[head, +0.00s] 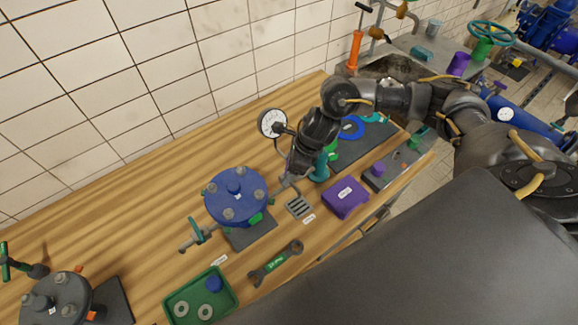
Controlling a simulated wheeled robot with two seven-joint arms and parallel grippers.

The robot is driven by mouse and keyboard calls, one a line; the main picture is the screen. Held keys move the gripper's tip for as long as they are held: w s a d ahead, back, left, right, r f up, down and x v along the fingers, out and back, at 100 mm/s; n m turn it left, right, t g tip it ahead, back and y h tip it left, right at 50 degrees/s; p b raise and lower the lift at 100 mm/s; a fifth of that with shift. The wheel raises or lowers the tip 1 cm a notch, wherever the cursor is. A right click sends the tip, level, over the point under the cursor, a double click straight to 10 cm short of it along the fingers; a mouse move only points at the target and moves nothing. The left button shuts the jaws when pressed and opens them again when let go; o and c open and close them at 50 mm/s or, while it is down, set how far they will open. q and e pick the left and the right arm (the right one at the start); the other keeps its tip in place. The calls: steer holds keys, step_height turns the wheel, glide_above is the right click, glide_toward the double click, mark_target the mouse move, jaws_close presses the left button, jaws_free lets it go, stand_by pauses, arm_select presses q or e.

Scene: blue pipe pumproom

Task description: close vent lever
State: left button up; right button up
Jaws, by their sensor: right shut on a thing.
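A blue round bolted vessel (236,197) stands on a dark plate on the wooden bench. A short pipe (287,184) leaves its right side towards a dial gauge (272,123). My right gripper (296,167) comes in from the right and points down just above this pipe, behind the grate. It is shut on what appears to be the vent lever, which its fingers and wrist mostly hide, so its angle cannot be told. Another pipe on the vessel's left carries a green lever (196,231). My left gripper is not in view.
A drain grate (298,207), a purple box (345,197) and a teal upright part (320,168) are close to my right gripper. A wrench (276,262) and a green tray (199,297) lie in front. Bare bench (130,225) spreads behind the vessel.

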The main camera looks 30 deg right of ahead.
steer(key=m, duration=0.2)
steer(key=m+t+h, duration=0.1)
steer(key=m, duration=0.1)
steer(key=shift+a+r+m+p, duration=0.1)
steer(key=shift+a+m+p, duration=0.05)
steer(key=shift+m+p, duration=0.15)
steer(key=m+h, duration=0.2)
steer(key=m, duration=0.2)
steer(key=shift+a+m+t, duration=0.1)
steer(key=shift+m+t, duration=0.2)
steer(key=shift+t, duration=0.1)
steer(key=o, duration=1)
steer(key=shift+s, duration=0.1)
steer(key=shift+v, duration=0.9)
steer(key=v, duration=0.9)
steer(key=shift+a, duration=0.1)
